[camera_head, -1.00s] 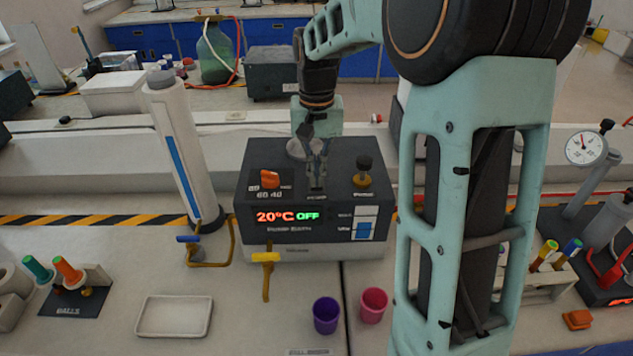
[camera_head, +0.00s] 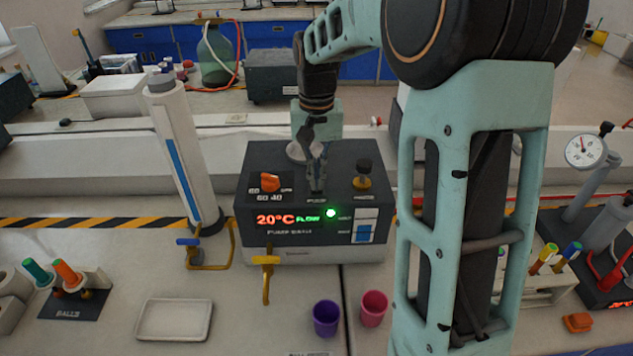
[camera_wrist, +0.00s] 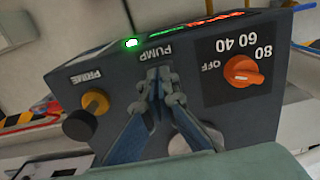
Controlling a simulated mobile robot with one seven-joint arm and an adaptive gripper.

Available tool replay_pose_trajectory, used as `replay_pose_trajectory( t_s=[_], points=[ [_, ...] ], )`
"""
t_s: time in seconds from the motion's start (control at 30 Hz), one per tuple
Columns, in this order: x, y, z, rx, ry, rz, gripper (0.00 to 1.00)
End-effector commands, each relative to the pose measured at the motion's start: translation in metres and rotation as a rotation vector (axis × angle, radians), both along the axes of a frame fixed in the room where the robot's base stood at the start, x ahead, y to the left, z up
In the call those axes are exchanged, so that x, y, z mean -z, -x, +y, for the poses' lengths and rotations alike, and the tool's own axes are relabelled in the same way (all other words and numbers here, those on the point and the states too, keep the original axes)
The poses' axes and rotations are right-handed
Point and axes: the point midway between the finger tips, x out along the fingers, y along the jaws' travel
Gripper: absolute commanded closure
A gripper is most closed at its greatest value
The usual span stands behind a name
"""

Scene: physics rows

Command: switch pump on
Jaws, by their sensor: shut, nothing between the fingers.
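The pump bath (camera_head: 290,248) is a dark box with a pale base in the middle of the bench. Its display (camera_head: 287,218) reads 20°C FLOW, and a green lamp (camera_head: 331,213) beside it is lit. An orange knob (camera_head: 270,182) is on its top left and a black-capped PRIME knob (camera_head: 363,174) on its top right. My gripper (camera_head: 317,188) is shut, its tips down at the PUMP label between the knobs. In the wrist view the closed fingers (camera_wrist: 158,78) hide the pump switch, and the green lamp (camera_wrist: 131,43) glows beyond them.
A white column with a blue stripe (camera_head: 181,150) stands left of the bath. A yellow tap (camera_head: 266,262) is at its front. A purple cup (camera_head: 326,318), a pink cup (camera_head: 374,307) and a white tray (camera_head: 174,334) stand in front. My arm blocks the view to the right.

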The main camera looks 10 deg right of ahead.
Motion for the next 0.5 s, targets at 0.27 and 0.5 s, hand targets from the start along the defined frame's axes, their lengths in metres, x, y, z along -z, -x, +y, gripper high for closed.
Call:
replay_pose_trajectory(
  t_s=[0.27, 0.5],
  points=[
    [-0.024, 0.0, 0.0, 0.0, 0.0, 0.0, 1.0],
    [-0.041, 0.0, 0.0, 0.0, 0.0, 0.0, 1.0]
  ],
)
